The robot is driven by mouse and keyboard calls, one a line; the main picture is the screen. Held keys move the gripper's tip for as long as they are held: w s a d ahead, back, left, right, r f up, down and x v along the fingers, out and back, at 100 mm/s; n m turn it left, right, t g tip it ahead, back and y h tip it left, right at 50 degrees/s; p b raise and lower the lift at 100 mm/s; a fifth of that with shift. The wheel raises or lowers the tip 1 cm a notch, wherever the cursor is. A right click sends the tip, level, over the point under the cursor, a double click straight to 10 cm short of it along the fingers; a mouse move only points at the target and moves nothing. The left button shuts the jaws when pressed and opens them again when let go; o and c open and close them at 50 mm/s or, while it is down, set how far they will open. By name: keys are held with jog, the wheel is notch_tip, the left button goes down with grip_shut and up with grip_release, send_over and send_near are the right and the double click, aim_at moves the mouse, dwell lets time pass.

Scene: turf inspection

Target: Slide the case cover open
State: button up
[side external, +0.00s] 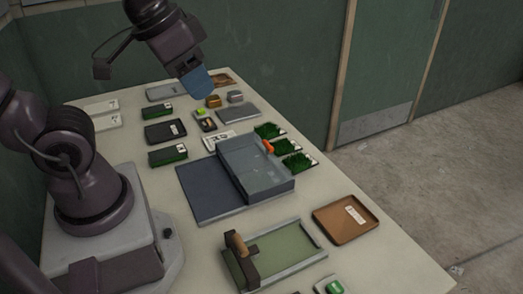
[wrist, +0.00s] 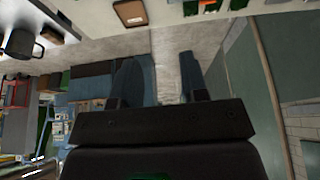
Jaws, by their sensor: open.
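A grey-blue case (side external: 262,178) stands near the middle of the table, with a flat-looking top. A flat dark slate panel (side external: 205,192) lies against its left side; I cannot tell whether this is the case's cover or its base. A small orange piece (side external: 268,147) sits at the case's far right edge. My gripper (side external: 197,84) with blue fingers is raised above the back of the table, well away from the case. In the wrist view the two fingers (wrist: 160,75) stand apart with nothing between them. The case is not clearly seen in the wrist view.
Green turf samples (side external: 298,162) lie close by the case's right side. A green board with a wooden-handled tool (side external: 240,250) and a brown tray (side external: 346,218) are in front. Dark trays (side external: 165,131), green-edged boxes and small blocks fill the back left.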

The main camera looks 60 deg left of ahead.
jog(key=w+a+f+n+g, duration=0.2)
jog(key=w, duration=0.3)
jog(key=w+a+f+n+g, duration=0.2)
jog(key=w+a+f, duration=0.1)
jog(key=w, duration=0.3)
jog(key=n+g, duration=0.3)
jog(key=n, duration=1.1)
send_near(268, 144)
jog(key=f, duration=0.3)
jog(key=s+f, duration=0.1)
jog(key=f, duration=0.4)
jog(key=shift+s+f, duration=0.25)
jog(key=shift+f, duration=0.05)
grip_shut()
